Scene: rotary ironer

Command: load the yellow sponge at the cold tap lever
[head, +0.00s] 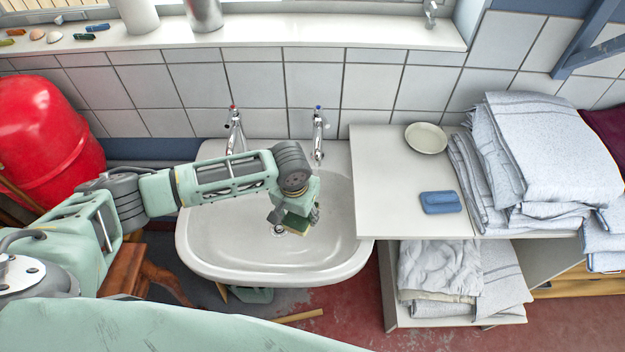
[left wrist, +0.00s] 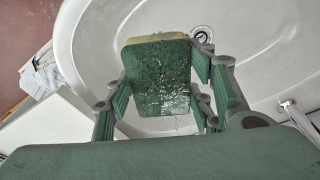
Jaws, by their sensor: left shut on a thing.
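The yellow sponge has a green scouring face and a pale yellow edge; it shows in the left wrist view (left wrist: 158,78), between the fingers. The green face looks wet, with streaks below it. My left gripper (head: 293,218) is shut on the sponge and holds it over the basin, near the drain. In the head view little of the sponge shows beneath the fingers. The cold tap (head: 318,135), with a blue mark on top, stands at the basin's back right, behind the gripper and apart from it.
The white basin (head: 215,255) is otherwise empty. A red-marked tap (head: 234,132) stands at its back left. Right of the basin, a white shelf top (head: 385,180) bears a small dish (head: 426,138), a blue block (head: 440,202) and folded towels (head: 545,150). A red drum (head: 45,135) stands left.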

